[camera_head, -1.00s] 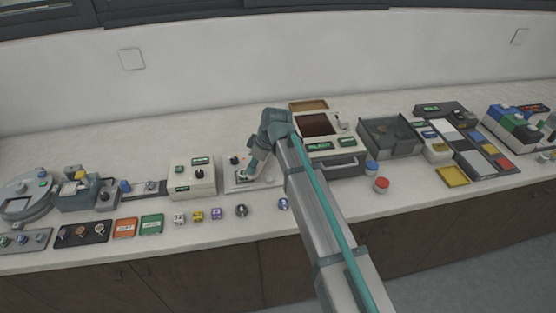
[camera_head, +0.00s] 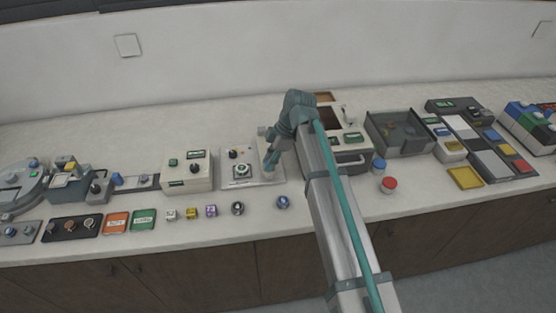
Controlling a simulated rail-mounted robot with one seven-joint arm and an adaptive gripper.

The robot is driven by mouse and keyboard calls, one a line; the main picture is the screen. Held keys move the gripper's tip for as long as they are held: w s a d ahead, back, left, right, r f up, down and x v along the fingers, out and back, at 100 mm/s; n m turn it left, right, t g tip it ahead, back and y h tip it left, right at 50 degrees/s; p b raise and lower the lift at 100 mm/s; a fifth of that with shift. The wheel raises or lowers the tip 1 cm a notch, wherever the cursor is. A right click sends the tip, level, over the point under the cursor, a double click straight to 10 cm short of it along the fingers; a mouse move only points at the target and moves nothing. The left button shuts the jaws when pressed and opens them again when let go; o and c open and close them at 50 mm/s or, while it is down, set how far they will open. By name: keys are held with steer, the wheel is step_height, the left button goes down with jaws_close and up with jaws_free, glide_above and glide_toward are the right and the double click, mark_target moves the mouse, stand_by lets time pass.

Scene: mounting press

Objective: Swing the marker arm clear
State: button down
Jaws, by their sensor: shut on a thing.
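The marking station is a pale grey plate (camera_head: 232,183) in the middle of the bench. My gripper (camera_head: 268,171) points down at the right part of this plate, right of the round fixture. It is shut on the marker arm, which is small and mostly hidden by my fingers. The round fixture is uncovered.
A cream control box (camera_head: 187,172) stands left of the plate. A cream machine with a dark window and handle (camera_head: 349,158) stands close on the right, partly behind my arm. Several small pieces, including a blue one (camera_head: 282,202), line the front. Blue and red buttons (camera_head: 389,184) are further right.

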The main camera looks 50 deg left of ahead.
steer(key=c, duration=1)
jaws_free()
steer(key=shift+w+r, duration=0.1)
steer(key=shift+r, duration=0.05)
steer(key=v, duration=1.1)
steer(key=shift+r, duration=0.4)
steer(key=shift+w+d, duration=0.1)
